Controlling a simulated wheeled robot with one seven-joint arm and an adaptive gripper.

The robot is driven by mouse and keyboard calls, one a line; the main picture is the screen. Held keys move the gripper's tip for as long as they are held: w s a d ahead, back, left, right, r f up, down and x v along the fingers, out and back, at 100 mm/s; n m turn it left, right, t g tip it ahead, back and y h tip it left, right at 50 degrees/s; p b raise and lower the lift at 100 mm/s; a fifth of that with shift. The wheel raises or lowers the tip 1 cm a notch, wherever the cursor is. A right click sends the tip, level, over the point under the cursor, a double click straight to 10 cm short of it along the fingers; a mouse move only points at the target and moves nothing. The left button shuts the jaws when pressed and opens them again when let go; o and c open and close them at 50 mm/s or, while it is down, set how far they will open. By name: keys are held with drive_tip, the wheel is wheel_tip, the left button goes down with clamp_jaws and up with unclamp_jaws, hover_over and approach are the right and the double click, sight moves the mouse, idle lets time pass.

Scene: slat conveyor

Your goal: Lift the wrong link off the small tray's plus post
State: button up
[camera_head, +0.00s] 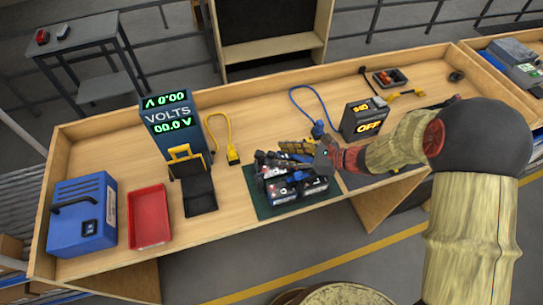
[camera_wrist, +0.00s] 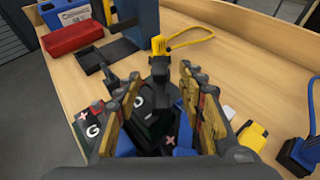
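My gripper (camera_head: 292,153) is over the cluster of black battery units (camera_head: 297,188) on the green mat (camera_head: 262,207). In the wrist view my gripper (camera_wrist: 165,100) has its two gold fingers spread wide. A black upright piece (camera_wrist: 162,75) shows between and beyond them; I cannot tell whether it is the wrong link. Below the fingers are dark blocks marked with letters and red plus signs, one a block with a G (camera_wrist: 92,131). No finger visibly grips anything. I cannot make out which unit is the small tray, and its plus post is not clearly visible.
A VOLTS meter (camera_head: 172,125), black stand (camera_head: 196,192), red tray (camera_head: 149,217) and blue case (camera_head: 84,215) stand to the left. A yellow cable plug (camera_head: 233,156) lies behind the mat.

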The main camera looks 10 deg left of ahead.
sight(271, 157)
drive_tip(key=shift+x, duration=1.35)
drive_tip(key=shift+c, duration=1.3)
clamp_jaws()
